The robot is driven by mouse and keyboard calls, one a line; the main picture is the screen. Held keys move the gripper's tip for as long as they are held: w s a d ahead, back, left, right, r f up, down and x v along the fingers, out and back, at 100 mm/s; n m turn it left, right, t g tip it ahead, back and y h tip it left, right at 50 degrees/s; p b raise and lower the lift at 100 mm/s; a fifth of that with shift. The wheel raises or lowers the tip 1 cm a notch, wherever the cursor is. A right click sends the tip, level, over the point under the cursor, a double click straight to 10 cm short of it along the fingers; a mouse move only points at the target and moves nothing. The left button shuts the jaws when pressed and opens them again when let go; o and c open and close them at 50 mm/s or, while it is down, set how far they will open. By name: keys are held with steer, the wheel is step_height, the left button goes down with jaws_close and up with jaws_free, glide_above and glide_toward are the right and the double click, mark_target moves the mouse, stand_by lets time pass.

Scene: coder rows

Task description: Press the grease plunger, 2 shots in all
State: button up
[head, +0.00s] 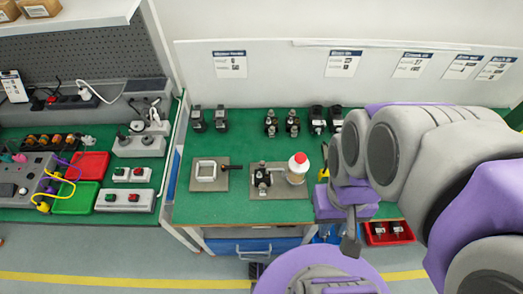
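A white bottle with a red top (297,168) stands upright on the right part of a grey plate (280,193) on the green bench; its red top looks like the plunger. A dark and silver part (263,178) stands on the same plate, left of the bottle. My gripper (350,243) hangs at the bench's front edge, right of and nearer than the bottle, apart from it. Its fingers are small and seen nearly edge-on, so I cannot tell whether they are open. My arm comes in from the right and covers the bench there.
A second grey plate with a square frame (205,171) and a dark handle lies left. Several dark and silver parts (270,124) stand along the back. A red bin (388,233) sits low at right. Another bench at left holds red and green trays (75,199). Green surface in front is clear.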

jaws_close()
stand_by(1.4)
